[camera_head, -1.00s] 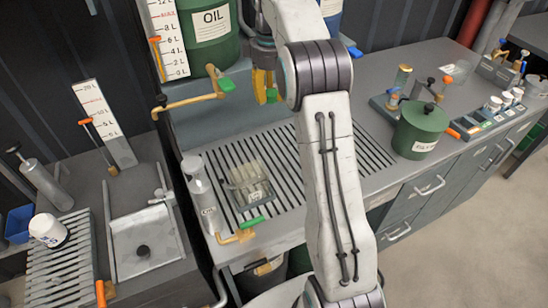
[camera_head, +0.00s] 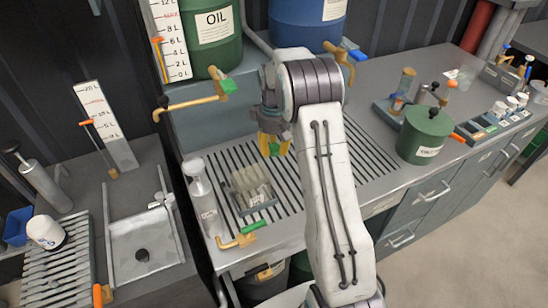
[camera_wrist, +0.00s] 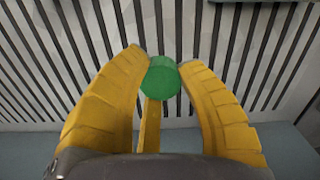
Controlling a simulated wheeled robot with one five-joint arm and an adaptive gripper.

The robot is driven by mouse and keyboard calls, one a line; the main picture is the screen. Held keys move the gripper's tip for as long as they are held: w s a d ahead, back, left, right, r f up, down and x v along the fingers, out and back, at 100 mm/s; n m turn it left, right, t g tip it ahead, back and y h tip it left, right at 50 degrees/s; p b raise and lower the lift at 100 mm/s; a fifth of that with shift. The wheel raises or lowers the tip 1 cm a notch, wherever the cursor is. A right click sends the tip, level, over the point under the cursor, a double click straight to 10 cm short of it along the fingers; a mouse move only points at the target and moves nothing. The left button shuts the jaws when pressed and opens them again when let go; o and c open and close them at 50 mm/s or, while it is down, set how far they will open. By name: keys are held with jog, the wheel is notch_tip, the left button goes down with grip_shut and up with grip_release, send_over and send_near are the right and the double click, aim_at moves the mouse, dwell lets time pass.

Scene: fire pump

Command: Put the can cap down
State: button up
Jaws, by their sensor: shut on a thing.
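The can cap (camera_wrist: 160,77) is a small green round piece. In the wrist view it sits between the tips of the yellow fingers of my gripper (camera_wrist: 163,72), which is shut on it. In the head view my gripper (camera_head: 272,143) points down over the slatted metal grate (camera_head: 325,180), right of the clear rack, with a bit of green at its tips. The grate's slats also fill the wrist view behind the cap (camera_wrist: 60,60). How far the cap is above the grate I cannot tell.
A clear rack (camera_head: 252,190) and a grey bottle (camera_head: 203,200) stand on the left of the grate. A green canister (camera_head: 424,135) stands to its right. A green oil drum (camera_head: 210,40) and a blue drum (camera_head: 300,22) stand behind. The grate's right part is clear.

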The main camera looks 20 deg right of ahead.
aim_at(274, 163)
jog(key=shift+f, duration=2.15)
jog(key=shift+f, duration=0.15)
jog(key=o, duration=1)
jog(key=shift+o, duration=0.2)
notch_tip(274, 163, up, 12)
jog(key=shift+w+r, duration=0.1)
jog(key=shift+r, duration=0.1)
